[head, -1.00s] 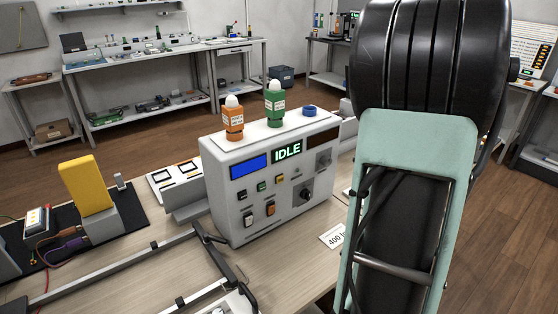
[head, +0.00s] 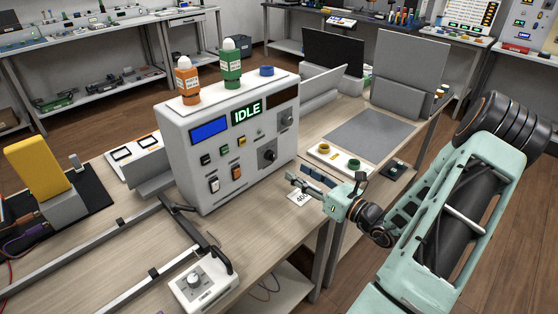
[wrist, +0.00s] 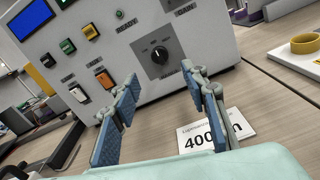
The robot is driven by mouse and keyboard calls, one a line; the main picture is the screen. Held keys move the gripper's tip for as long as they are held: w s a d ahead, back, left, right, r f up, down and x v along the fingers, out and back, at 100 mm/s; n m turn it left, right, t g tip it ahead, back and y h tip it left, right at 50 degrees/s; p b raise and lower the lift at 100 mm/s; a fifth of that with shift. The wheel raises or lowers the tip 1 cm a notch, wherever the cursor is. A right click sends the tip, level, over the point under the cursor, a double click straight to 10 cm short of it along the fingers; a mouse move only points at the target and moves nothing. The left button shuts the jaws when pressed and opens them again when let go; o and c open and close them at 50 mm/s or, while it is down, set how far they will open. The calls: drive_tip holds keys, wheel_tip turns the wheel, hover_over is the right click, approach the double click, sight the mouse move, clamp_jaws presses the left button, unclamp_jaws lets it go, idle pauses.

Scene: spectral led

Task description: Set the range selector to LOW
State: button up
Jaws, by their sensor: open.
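The white control box (head: 188,163) stands on the bench with a lit IDLE display (head: 247,112). A black rotary knob (head: 268,156) sits on a dark square plate low on the right of its front. In the wrist view the knob (wrist: 160,54) shows a light pointer mark; its labels are too small to read. Another small knob (head: 287,117) sits higher up at the right. My gripper (head: 296,180) is in front of the box, to the right of and below the lower knob, apart from it. In the wrist view its blue-padded fingers (wrist: 160,100) are spread and empty.
A white card (head: 298,198) marked 400 lies below my gripper. A separate dial box (head: 203,284) and a metal rail (head: 110,233) are on the bench at the front. Orange (head: 187,84) and green (head: 231,66) bottles stand atop the control box.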

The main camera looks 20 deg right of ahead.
sight(271, 156)
drive_tip(key=x, duration=1)
drive_tip(key=shift+w, duration=0.2)
drive_tip(key=shift+a+f, duration=0.1)
drive_tip(key=shift+c, duration=0.2)
clamp_jaws()
